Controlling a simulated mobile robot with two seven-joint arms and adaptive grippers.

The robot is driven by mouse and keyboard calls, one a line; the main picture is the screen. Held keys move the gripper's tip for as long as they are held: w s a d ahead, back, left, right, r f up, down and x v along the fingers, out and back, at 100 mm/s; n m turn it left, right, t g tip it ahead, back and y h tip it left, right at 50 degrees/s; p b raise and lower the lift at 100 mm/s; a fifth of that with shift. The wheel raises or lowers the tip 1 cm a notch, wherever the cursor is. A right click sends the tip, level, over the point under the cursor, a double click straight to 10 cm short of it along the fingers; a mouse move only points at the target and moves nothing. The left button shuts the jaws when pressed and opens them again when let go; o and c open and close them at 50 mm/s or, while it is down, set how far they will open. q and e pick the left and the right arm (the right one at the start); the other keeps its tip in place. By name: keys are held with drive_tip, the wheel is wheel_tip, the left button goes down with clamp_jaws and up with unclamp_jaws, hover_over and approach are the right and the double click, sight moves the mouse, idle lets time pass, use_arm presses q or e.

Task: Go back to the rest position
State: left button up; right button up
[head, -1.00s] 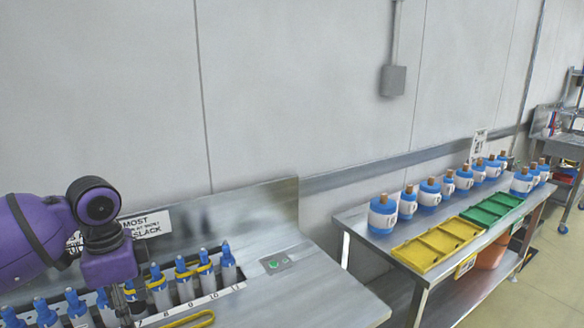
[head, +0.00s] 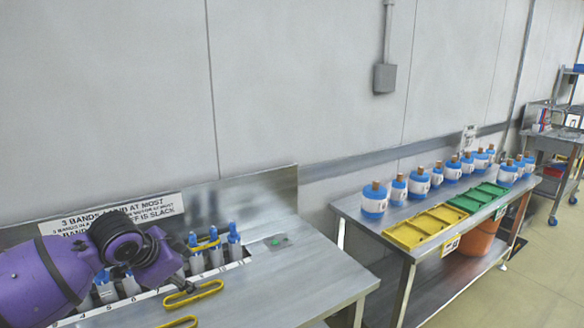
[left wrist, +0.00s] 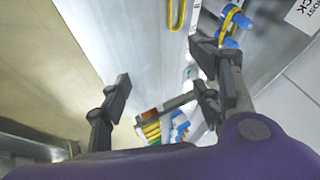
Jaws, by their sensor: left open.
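My left arm, purple, reaches in from the left in the head view, over the near bench (head: 300,270). My left gripper (left wrist: 165,95) shows in the left wrist view with its dark fingers spread wide apart and nothing between them. In the head view its fingers are mostly hidden by the purple wrist. Behind the wrist stands a numbered rack row of blue-topped white bottles (head: 234,245), partly covered by the arm. A yellow band (head: 195,293) lies on the bench close to the wrist. My right gripper is not in view.
A sign (head: 150,210) stands at the bench's back. A second table (head: 350,212) to the right holds blue-and-white jars (head: 374,203), a yellow tray (head: 424,227) and a green tray (head: 480,197). An orange bucket (head: 480,238) is below.

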use_arm(q)
drive_tip(key=s+d+f+n+t+h, duration=0.1)
drive_tip(key=s+d+f, duration=0.25)
drive_tip(key=f, duration=0.25)
drive_tip(key=s+d+f+n+t+h, duration=0.1)
drive_tip(key=s+d+f+n+t, duration=0.1)
drive_tip(key=s+f, duration=0.3)
drive_tip(key=s+d+f+n+t, duration=0.1)
drive_tip(key=s+d+f, duration=0.2)
drive_tip(key=f, duration=0.4)
drive_tip(key=s+a+f+n+y, duration=0.1)
drive_tip(key=s+f, duration=0.4)
drive_tip(key=s, duration=0.5)
drive_tip(key=s+a+f+n+g+y, duration=0.1)
drive_tip(key=s+f+n, duration=0.2)
drive_tip(key=s, duration=0.7)
drive_tip(key=s+f+n+g+y+p, duration=0.1)
drive_tip(key=s+f+n, duration=0.1)
drive_tip(key=s+f, duration=0.6)
drive_tip(key=shift+s+a, duration=0.4)
drive_tip(key=shift+s, duration=0.75)
